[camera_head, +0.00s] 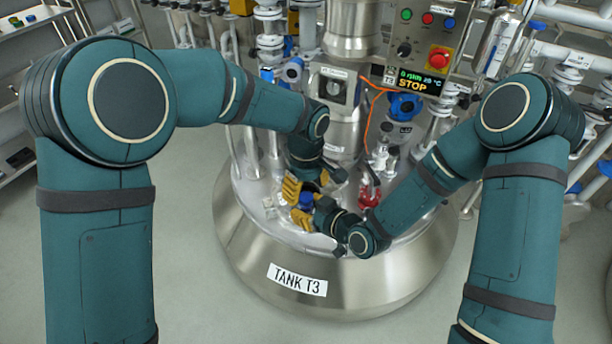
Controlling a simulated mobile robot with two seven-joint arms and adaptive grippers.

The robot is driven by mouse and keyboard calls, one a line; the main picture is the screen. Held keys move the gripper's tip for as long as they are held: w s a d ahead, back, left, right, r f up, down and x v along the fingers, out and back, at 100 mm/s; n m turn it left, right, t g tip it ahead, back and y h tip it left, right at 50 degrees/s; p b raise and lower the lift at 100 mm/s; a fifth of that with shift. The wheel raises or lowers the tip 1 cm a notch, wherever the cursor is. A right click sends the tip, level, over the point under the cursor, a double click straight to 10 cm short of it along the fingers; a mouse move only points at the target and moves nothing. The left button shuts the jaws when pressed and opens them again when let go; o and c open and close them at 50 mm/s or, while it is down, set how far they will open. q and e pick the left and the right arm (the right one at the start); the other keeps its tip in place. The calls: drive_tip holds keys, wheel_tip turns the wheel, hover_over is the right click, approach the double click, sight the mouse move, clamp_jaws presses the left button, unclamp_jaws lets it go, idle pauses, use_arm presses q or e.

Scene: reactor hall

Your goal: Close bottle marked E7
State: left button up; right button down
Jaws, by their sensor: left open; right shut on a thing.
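A small blue-topped bottle (306,200) stands between my two grippers at the front of the tank's top. Its body is mostly hidden by the yellow fingers, and no E7 mark is readable. My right gripper (308,217) comes in low from the right and is shut on what appears to be this bottle, below the blue top. My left gripper (303,187) points down from above, open, with its yellow fingers close around or just behind the blue top. Whether they touch it, and whether the blue top is seated, I cannot tell.
The round steel tank labelled TANK T3 (350,288) carries the work area. A glass vessel with red liquid (370,192) stands right of the grippers, near an orange cable (371,120). Behind are a steel column (350,40) and a control panel (425,50) reading STOP.

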sight(306, 211)
use_arm(q)
drive_tip(key=shift+f, duration=1.45)
clamp_jaws()
drive_tip(key=m, duration=0.6)
drive_tip(key=shift+m, duration=0.3)
